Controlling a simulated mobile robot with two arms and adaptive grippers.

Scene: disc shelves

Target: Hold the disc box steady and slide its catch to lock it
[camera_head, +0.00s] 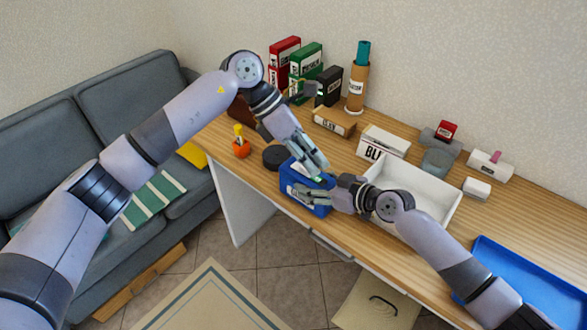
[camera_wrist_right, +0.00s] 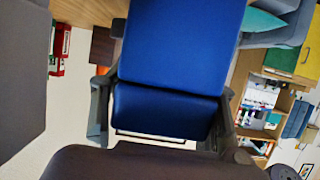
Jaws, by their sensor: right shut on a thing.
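The blue disc box (camera_head: 291,180) stands near the front edge of the wooden desk, with a pale label on its front side. It fills the middle of the right wrist view (camera_wrist_right: 180,45). My right gripper (camera_head: 312,192) comes in from the right and is shut on the box; one finger is on each side of it in the right wrist view (camera_wrist_right: 162,122). My left gripper (camera_head: 315,165) reaches down from above at the box's top back edge. Whether its fingers are open or touch the box cannot be told. The catch cannot be made out.
A white open tray (camera_head: 430,222) stands to the right, a blue tray (camera_head: 535,290) farther right. A black round thing (camera_head: 275,157) and an orange pot (camera_head: 241,148) are to the left. Boxes, including a white box (camera_head: 384,142), stand behind. The desk's front edge is close.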

